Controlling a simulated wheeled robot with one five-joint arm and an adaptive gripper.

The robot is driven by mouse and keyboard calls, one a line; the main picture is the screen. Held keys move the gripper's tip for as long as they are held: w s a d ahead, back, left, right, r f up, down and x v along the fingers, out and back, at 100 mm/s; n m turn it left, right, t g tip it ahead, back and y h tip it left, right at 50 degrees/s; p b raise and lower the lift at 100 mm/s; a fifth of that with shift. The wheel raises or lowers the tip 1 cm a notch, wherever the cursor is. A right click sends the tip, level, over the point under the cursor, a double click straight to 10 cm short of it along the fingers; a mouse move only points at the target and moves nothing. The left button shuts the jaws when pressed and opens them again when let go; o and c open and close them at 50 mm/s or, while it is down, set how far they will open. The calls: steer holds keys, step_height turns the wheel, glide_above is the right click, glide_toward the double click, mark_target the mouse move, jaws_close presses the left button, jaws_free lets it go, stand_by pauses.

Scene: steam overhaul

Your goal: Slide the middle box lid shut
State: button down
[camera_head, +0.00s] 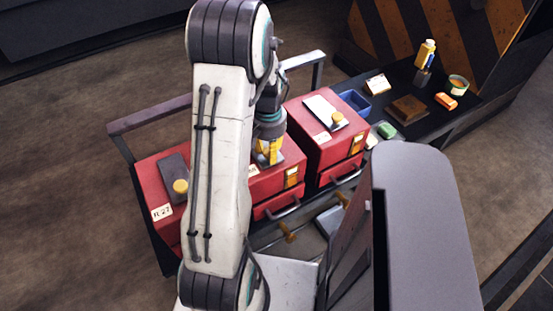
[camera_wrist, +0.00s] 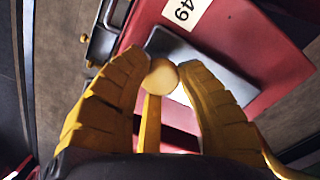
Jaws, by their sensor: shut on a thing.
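The middle red box (camera_head: 279,184) stands between two similar boxes, partly hidden behind my arm in the head view. In the wrist view, its red top (camera_wrist: 265,50) carries a white label reading 49. A dark gap shows between the fingers below the knob; I cannot tell how far the lid is open.
The left red box (camera_head: 161,182), labelled R 27, has a dark lid and yellow knob. The right red box (camera_head: 327,147) has a pale lid and knob. A metal handle (camera_head: 305,60) rises behind. A dark bench (camera_head: 405,75) at right holds a blue bin (camera_head: 354,101) and several small items.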

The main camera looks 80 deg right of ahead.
steer(key=shift+w+d+f, duration=0.1)
steer(key=shift+w+d, duration=0.55)
steer(key=shift+d, duration=0.1)
steer(key=c, duration=0.8)
jaws_free()
steer(key=shift+w+d, duration=0.1)
step_height(320, 180, up, 12)
steer(key=shift+r, duration=0.1)
steer(key=shift+d, duration=0.1)
